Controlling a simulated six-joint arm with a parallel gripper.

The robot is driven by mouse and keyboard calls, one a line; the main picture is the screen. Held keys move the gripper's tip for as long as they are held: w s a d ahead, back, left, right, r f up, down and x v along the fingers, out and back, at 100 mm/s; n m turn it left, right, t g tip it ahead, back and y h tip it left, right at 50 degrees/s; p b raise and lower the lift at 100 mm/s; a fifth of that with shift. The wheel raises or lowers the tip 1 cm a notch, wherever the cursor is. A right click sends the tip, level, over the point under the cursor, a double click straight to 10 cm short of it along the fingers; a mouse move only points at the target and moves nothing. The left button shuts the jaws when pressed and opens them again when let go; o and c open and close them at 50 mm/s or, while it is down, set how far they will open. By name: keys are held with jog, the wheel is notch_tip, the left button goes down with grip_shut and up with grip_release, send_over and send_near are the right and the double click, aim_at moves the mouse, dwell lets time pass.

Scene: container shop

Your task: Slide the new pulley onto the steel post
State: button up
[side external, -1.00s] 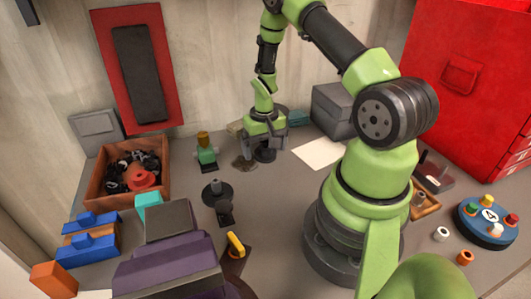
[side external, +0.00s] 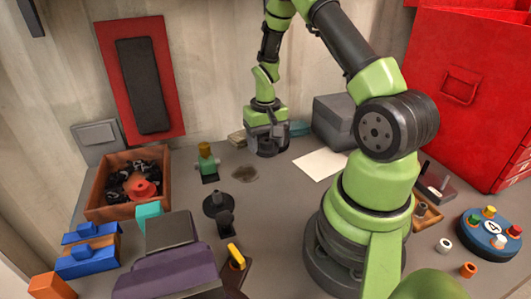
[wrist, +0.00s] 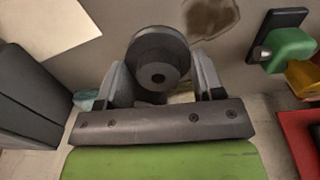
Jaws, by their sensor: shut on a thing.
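The pulley (wrist: 160,58) is a dark grey round piece with a small centre hole, held between the two fingers of my gripper (wrist: 157,84) in the wrist view. In the side view my gripper (side external: 267,136) is at the back of the bench, with the dark pulley (side external: 268,150) at its fingers, above the bench or close to it; the gap is unclear. A dark round base with a short upright steel post (side external: 217,198) stands nearer the camera, to the left of my gripper and well apart from it. Nothing seems to sit on the post.
A green vise-like block (side external: 207,165) and a dark stain (side external: 245,173) lie left of my gripper. A wooden crate (side external: 100,212) holds dark parts and a red piece. A grey box (side external: 335,118) and white paper (side external: 320,163) are to the right. A dark block (side external: 226,222) stands beside the post's base.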

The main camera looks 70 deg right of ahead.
notch_tip(320, 180, up, 4)
jog(key=shift+w+a+r, duration=0.1)
jog(key=shift+w+a, duration=0.05)
jog(key=shift+w+a+r+n, duration=0.15)
jog(key=shift+w+a+n, duration=0.15)
jog(key=shift+a, duration=0.3)
jog(key=w+a+n, duration=0.3)
jog(key=a, duration=0.5)
jog(key=n, duration=0.2)
send_over(214, 190)
jog(key=shift+d, duration=0.15)
jog(key=shift+f, duration=2.05)
jog(key=shift+f, duration=1.25)
